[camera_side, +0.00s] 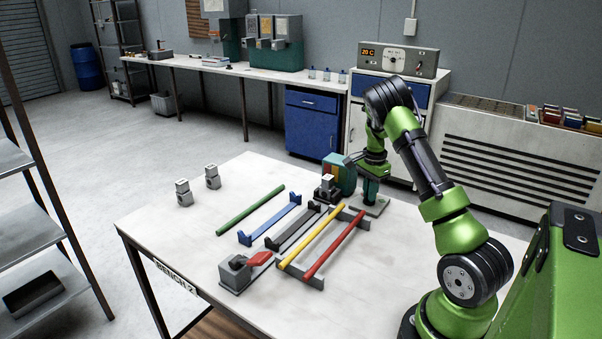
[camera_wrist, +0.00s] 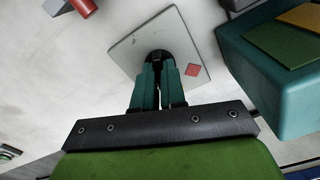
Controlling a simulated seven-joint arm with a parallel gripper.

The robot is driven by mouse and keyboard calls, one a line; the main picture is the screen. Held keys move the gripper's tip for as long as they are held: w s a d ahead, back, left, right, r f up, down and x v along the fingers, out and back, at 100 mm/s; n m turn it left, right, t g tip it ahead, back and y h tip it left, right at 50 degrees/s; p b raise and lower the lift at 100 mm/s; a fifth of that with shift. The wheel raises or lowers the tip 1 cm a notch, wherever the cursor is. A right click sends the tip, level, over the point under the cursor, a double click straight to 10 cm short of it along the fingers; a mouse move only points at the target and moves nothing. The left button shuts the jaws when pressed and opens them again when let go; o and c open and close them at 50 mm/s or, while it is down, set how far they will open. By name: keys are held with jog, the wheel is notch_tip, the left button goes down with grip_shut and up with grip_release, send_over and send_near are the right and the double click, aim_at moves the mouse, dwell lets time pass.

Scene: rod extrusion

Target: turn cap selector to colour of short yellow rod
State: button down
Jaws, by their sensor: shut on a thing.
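The cap selector looks to be the grey square plate (camera_side: 381,207) with a dark knob (camera_wrist: 158,56), at the far right of the bench. A red diamond mark (camera_wrist: 193,70) shows on the plate, right of the knob in the wrist view. My gripper (camera_wrist: 158,66) points down with its teal fingers shut on the knob; the fingers hide part of it. In the side view my gripper (camera_side: 370,193) stands over the plate.
A teal box (camera_wrist: 237,72) with coloured panels stands close beside the plate. A green rod (camera_side: 250,210), a blue holder (camera_side: 270,220), a dark holder (camera_side: 293,230) and a grey device with a red part (camera_side: 259,258) lie on the bench. Its left front is clear.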

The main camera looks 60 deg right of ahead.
jog(key=shift+n, duration=2.1)
jog(key=c, duration=1.2)
grip_release()
notch_tip(320, 180, up, 17)
